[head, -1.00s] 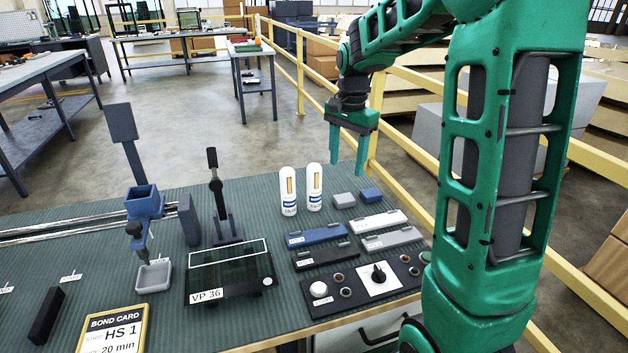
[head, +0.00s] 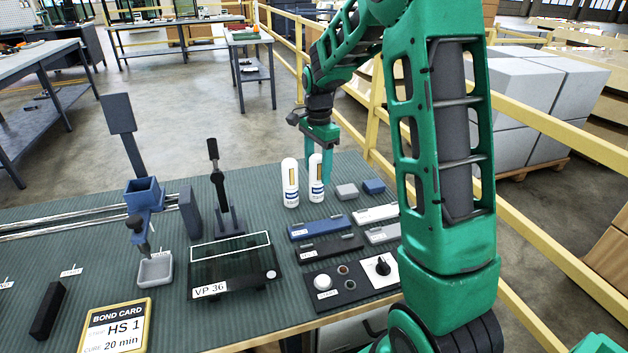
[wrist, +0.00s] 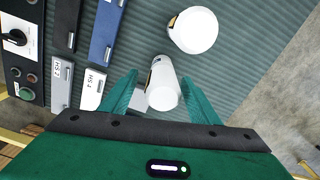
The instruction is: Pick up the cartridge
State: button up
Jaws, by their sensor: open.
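Two white, round-topped cartridges stand upright on the ribbed mat in the head view, a left one (head: 290,183) and a right one (head: 316,180). Each has a yellowish strip and a blue label. My gripper (head: 318,166) is open and lowered at the right cartridge. In the wrist view my gripper (wrist: 159,80) has one finger on each side of that cartridge (wrist: 163,88), and the jaws are not closed on it. The left cartridge (wrist: 193,30) stands just beyond, outside the fingers. The left finger is mostly hidden in the head view.
A black lever stand (head: 228,220) rises to the left. A yellow railing (head: 377,105) runs behind.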

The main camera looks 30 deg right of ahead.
aim_at(316, 181)
jog(key=shift+w+f, duration=0.15)
jog(key=shift+f, duration=1.2)
jog(key=shift+w+f, duration=0.1)
jog(key=shift+f, duration=1.2)
jog(key=c, duration=1.4)
